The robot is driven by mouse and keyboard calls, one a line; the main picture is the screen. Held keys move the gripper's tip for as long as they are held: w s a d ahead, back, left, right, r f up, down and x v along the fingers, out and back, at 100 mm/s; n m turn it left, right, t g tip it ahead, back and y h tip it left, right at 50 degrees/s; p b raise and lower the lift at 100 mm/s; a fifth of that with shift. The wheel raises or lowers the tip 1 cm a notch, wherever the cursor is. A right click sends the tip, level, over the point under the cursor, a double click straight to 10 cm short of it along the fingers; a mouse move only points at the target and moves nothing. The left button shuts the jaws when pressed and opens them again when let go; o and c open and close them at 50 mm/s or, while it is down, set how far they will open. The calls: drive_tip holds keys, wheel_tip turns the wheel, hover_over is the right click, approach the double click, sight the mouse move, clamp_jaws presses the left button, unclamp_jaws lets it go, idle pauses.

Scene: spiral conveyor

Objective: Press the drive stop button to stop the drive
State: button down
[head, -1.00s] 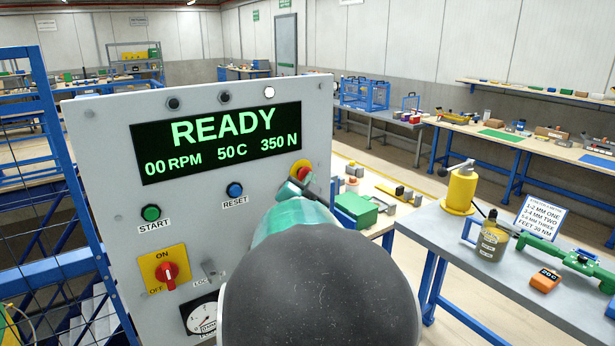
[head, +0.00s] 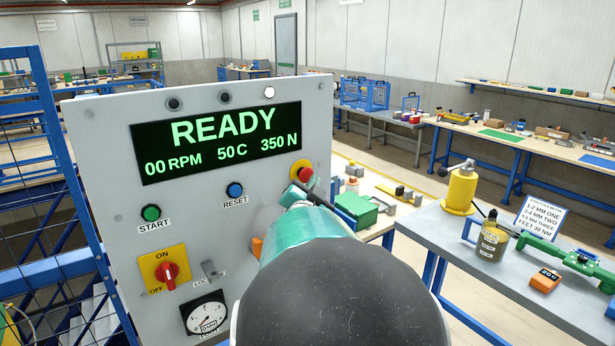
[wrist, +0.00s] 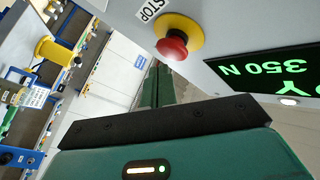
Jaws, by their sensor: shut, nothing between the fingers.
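The stop button (head: 305,173) is a red mushroom cap on a yellow collar at the right edge of the grey control panel (head: 100,150). In the wrist view the stop button (wrist: 173,46) is in full sight, with a STOP label beside it. My gripper (head: 293,194) is shut and empty, just below and left of the button in the head view. In the wrist view my gripper's green fingers (wrist: 157,70) end close to the red cap; a gap shows between them in the picture. The display (head: 218,142) reads READY, 00 RPM, 50 C, 350 N.
The panel also holds a green START button (head: 151,213), a blue RESET button (head: 235,189), a red rotary switch (head: 168,274) and a dial gauge (head: 205,315). Blue mesh fencing (head: 50,230) stands at left. A grey bench (head: 440,245) with tools stands at right.

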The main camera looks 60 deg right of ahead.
drive_tip(key=shift+s+a, duration=0.4)
drive_tip(key=shift+s, duration=0.35)
drive_tip(key=shift+s+a, duration=0.35)
drive_tip(key=shift+s, duration=0.35)
drive_tip(key=shift+s+a, duration=0.4)
drive_tip(key=shift+s, duration=0.35)
drive_tip(key=w+a+f+n+t+y, duration=0.3)
drive_tip(key=w+a+n+y, duration=0.4)
drive_tip(key=a, duration=0.6)
drive_tip(key=w+a+f+n+t+y, duration=0.25)
drive_tip(key=w+a+n+y, duration=0.3)
drive_tip(key=w+a, duration=0.5)
drive_tip(key=s+a+f+n+g+y, duration=0.2)
drive_tip(key=s+a, duration=0.4)
drive_tip(key=a, duration=0.5)
drive_tip(key=s+a+f+n+g+y, duration=0.3)
drive_tip(key=s+a+n, duration=0.3)
drive_tip(key=a, duration=0.6)
drive_tip(key=shift+s+a+f+n+g+y, duration=0.25)
drive_tip(key=shift+a+f+n+g+y, duration=0.15)
drive_tip(key=shift+n+y, duration=0.2)
drive_tip(key=shift+d, duration=0.1)
